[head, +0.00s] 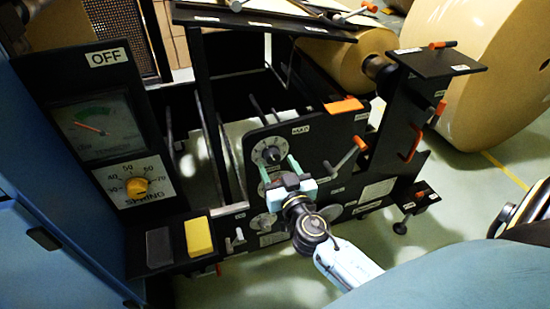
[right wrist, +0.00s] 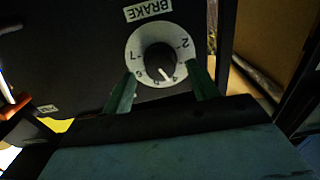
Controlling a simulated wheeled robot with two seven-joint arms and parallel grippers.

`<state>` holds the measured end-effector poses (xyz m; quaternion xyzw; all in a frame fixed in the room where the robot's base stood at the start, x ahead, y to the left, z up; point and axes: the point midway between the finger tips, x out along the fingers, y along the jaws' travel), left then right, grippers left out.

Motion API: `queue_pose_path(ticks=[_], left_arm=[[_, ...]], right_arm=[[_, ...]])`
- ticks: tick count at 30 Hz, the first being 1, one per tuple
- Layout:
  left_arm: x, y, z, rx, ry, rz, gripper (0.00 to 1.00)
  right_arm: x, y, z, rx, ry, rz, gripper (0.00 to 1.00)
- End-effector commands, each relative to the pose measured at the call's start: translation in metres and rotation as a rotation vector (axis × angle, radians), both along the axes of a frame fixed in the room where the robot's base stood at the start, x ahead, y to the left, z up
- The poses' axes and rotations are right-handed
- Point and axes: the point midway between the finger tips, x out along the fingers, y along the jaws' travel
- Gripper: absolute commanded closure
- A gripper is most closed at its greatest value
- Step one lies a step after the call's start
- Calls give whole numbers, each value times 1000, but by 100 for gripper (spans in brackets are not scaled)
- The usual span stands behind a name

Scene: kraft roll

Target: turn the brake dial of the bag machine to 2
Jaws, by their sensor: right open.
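The brake dial is a round white scale (right wrist: 134,48) with a black knob (right wrist: 160,58) in its middle, under an upside-down BRAKE label (right wrist: 148,10) in the right wrist view. The knob's white pointer is at or near the 4; the 2 is at the upper right of the scale. In the head view the dial (head: 258,153) is on the black side plate of the bag machine. My right gripper (head: 279,167) is open just in front of it. Its green fingers (right wrist: 163,90) are apart at the dial's lower left and lower right, not closed on the knob. My left gripper is not in view.
A control panel with a yellow SPRING knob (head: 135,187) and a tension gauge (head: 95,128) stands at the left. A crank with an orange grip (head: 360,143) is right of the dial. Large kraft rolls (head: 490,75) stand at the back right. Green floor shows at the right.

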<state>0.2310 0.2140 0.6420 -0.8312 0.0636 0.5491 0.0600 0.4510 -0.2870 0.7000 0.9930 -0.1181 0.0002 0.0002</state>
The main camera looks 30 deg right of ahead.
Motion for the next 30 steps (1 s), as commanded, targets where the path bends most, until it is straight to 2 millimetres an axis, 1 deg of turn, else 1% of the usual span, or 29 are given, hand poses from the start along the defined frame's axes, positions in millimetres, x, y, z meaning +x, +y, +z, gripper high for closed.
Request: queue_pose_path(ticks=[1, 6, 16, 17, 24, 27, 30], left_arm=[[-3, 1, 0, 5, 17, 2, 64], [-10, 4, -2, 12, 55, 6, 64], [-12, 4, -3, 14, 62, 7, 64], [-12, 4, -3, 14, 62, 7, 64], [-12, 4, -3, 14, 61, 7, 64], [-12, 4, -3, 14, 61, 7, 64], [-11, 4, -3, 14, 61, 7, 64]], right_arm=[[8, -2, 1, -1, -1, 0, 40], [21, -5, 0, 0, 0, 1, 40], [24, -6, -1, 0, 1, 1, 40], [24, -6, -1, 0, 1, 1, 42], [24, -5, -1, 0, 1, 1, 73], [24, -5, -1, 0, 1, 1, 85], [24, -5, -1, -2, 1, 1, 85]])
